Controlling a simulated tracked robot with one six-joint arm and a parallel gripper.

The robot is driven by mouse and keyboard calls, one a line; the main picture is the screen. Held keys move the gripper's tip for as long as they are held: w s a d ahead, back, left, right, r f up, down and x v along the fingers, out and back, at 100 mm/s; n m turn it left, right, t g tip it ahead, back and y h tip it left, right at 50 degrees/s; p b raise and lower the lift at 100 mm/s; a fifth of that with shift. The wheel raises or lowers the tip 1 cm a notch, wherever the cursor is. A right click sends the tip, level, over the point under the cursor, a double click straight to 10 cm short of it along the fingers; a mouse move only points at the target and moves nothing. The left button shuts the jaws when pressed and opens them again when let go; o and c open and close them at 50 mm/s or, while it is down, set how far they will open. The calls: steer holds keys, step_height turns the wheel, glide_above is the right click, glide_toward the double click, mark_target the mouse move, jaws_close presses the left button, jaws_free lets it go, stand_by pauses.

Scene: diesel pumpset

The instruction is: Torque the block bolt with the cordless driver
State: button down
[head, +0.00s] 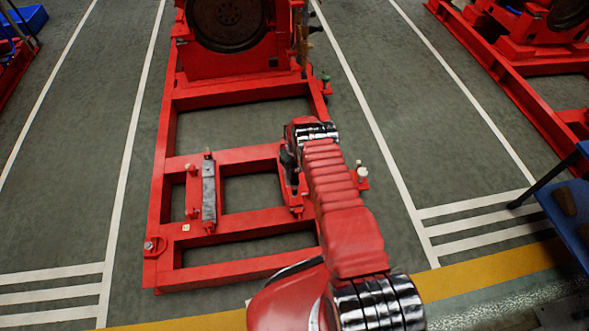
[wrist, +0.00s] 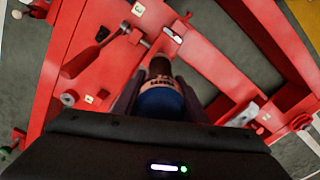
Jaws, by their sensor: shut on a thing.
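My gripper (wrist: 160,92) is shut on the cordless driver (wrist: 159,104), whose blue body and pale lettered band show between the dark fingers in the wrist view. The driver's dark nose points away toward the red base frame (wrist: 75,65). A pale metal piece (wrist: 172,34) on the frame lies just beyond the nose; I cannot tell whether they touch. In the head view my gripper (head: 289,165) is over the frame's right-hand side, and the driver is mostly hidden. I cannot tell which fastener is the block bolt.
A grey bar (head: 209,190) with red end fittings sits on the frame's left part. Numbered tags, such as tag 3 (wrist: 138,8), mark the frame. The engine flywheel (head: 228,18) stands at the back. A blue table (head: 570,215) is at right. Floor beside the frame is clear.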

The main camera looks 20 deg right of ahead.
mark_target(294, 167)
steer(key=shift+w+f, duration=0.1)
steer(key=shift+f, duration=0.95)
stand_by(3.6)
steer(key=shift+r, duration=0.1)
steer(key=shift+r, duration=2.6)
